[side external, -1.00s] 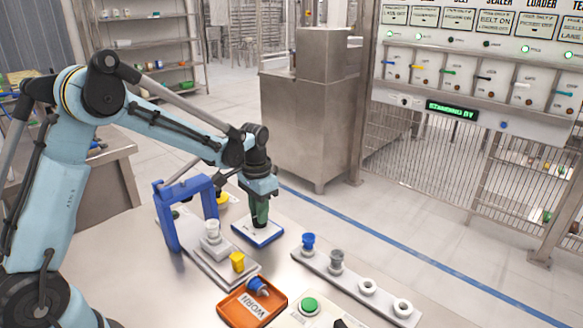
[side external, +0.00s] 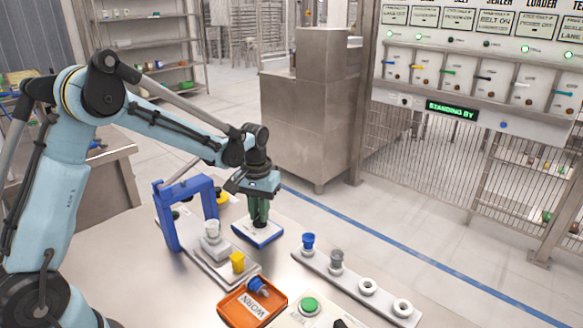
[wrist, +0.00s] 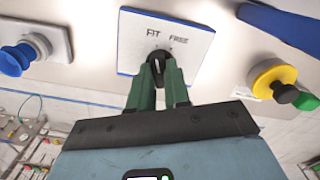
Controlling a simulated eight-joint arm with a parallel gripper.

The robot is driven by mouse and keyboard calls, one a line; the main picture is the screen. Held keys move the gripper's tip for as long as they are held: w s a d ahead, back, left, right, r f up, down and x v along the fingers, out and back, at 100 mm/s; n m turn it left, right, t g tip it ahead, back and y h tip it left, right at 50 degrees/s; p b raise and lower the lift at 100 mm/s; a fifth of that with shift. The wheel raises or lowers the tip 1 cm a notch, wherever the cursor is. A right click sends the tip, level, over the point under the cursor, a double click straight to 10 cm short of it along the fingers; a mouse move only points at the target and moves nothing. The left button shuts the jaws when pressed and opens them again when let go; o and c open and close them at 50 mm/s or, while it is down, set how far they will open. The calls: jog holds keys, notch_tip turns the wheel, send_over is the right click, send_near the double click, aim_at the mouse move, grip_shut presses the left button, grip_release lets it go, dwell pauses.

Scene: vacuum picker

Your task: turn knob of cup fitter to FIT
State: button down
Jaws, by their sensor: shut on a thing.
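The cup fitter's control plate (side external: 248,237) is white with a blue edge and lies on the table under my gripper (side external: 259,222). In the wrist view the plate (wrist: 190,40) carries the words FIT and FREE. Its black knob (wrist: 156,62) stands between my green fingers, with the knob's upper end nearer FIT than FREE. My gripper (wrist: 157,80) is shut on the knob, a finger on each side. In the side view the fingers hide most of the knob.
A blue frame (side external: 170,215) stands left of the plate, with a white cup (side external: 212,229) and yellow block (side external: 237,262) before it. An orange tray (side external: 233,312) marked WORN lies in front. A rack (side external: 350,283) holds blue and grey cups to the right. A display reads STANDING BY.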

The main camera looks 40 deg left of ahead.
jog(key=c, duration=1.1)
grip_release()
notch_tip(320, 180, up, 12)
jog(key=shift+r, duration=0.1)
jog(key=s+d+m+t, duration=0.1)
jog(key=s+d+t, duration=0.1)
jog(key=s, duration=0.3)
jog(key=s+d+m+t, duration=0.2)
jog(key=s+d, duration=0.1)
jog(key=s, duration=0.2)
jog(key=s+d+f+m+t, duration=0.1)
jog(key=s+d+t, duration=0.1)
jog(key=s, duration=0.3)
jog(key=shift+d+m+t, duration=0.25)
jog(key=shift+m+t, duration=0.05)
jog(key=shift+t, duration=0.3)
